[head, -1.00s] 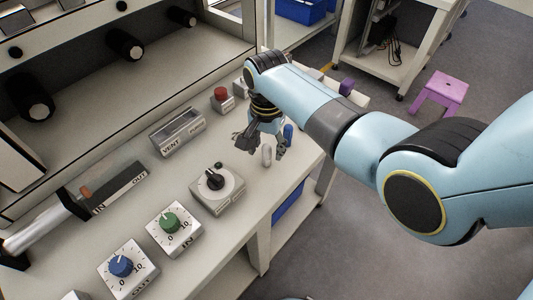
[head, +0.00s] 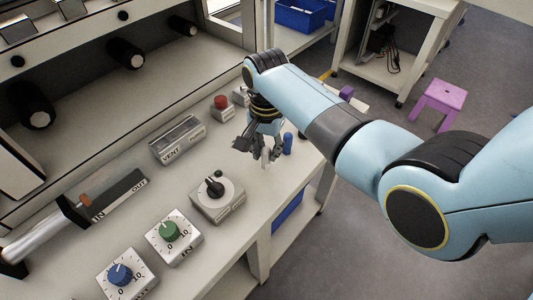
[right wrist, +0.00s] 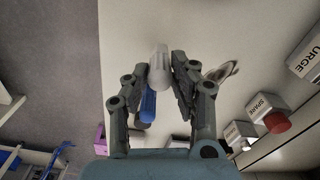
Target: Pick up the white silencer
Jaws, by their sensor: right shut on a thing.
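The white silencer (head: 265,158) is a small pale cylinder near the right edge of the bench in the head view. It also shows in the right wrist view (right wrist: 159,66), between the fingertips. My right gripper (head: 262,153) is shut on it, pointing down over the bench. The fingers hide part of it, and I cannot tell whether it is clear of the bench top. A blue cylinder (head: 288,143) stands just to the right of the gripper, apart from it in the head view. My left gripper is not in view.
The dial box (head: 217,199) stands to the lower left of the gripper, and the VENT box (head: 178,140) to its left. A red-button box (head: 222,109) is behind. The bench (head: 262,205) is clear in front, with its edge close on the right.

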